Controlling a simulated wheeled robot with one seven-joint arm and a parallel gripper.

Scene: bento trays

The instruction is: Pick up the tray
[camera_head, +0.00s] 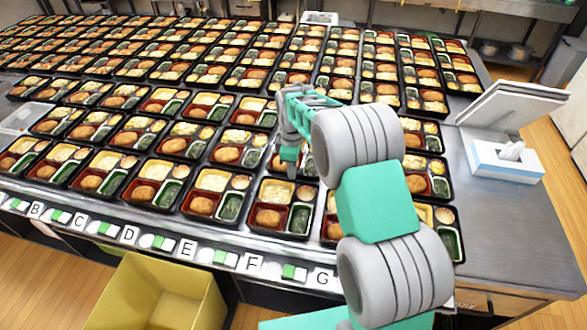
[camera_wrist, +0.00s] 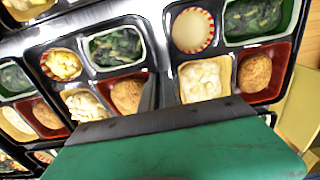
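Black bento trays fill the table in rows, with a croquette, rice, greens and a small cup in them. My gripper (camera_head: 290,160) points down among the trays near the front right of the head view. In the wrist view, its green body and grey edge cross the bottom. A thin dark finger (camera_wrist: 149,95) stands between a left tray (camera_wrist: 86,72) and a right tray (camera_wrist: 230,50). I cannot tell whether it touches either tray. No tray is visibly lifted. My arm hides some trays, and the second finger is not clearly seen.
A white tissue box (camera_head: 507,160) and a white slanted panel (camera_head: 514,105) stand on the bare right end of the metal table (camera_head: 500,235). A yellow bin (camera_head: 160,295) is on the floor in front. Lettered labels line the front edge. Neighbouring trays are packed closely.

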